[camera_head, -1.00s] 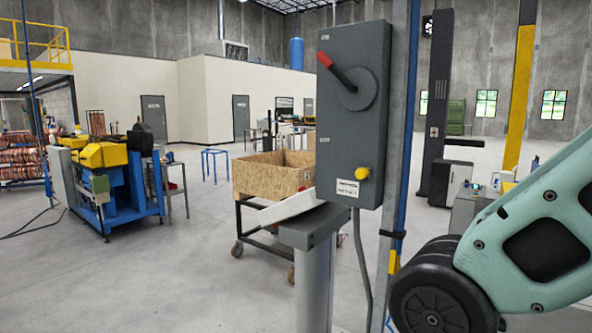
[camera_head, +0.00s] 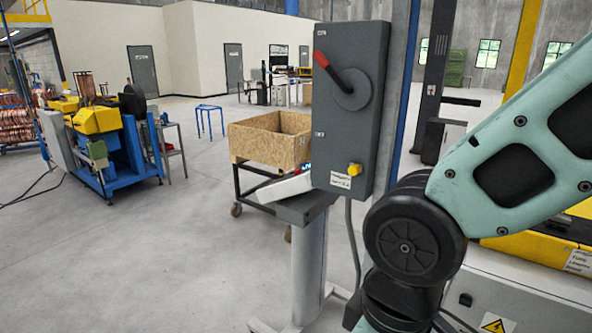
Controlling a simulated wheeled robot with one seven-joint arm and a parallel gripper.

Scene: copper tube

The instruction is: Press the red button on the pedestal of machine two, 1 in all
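A grey pedestal (camera_head: 309,262) stands in the middle of the head view. A tilted light panel (camera_head: 284,187) sits on its top, with a small red and a teal spot at its far right end, partly hidden by the grey switch box. I cannot tell for sure whether the red spot is a button. The grey switch box (camera_head: 338,110) stands just right of the pedestal top, with a red-handled lever (camera_head: 321,60) and a yellow knob (camera_head: 354,169). My arm fills the right side of the view. My gripper is not in view.
A wooden crate on a wheeled cart (camera_head: 262,148) stands behind the pedestal. A blue and yellow machine (camera_head: 98,135) is at the left. A yellow-topped machine with a warning label (camera_head: 527,295) is at lower right, near my arm. The floor at left front is clear.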

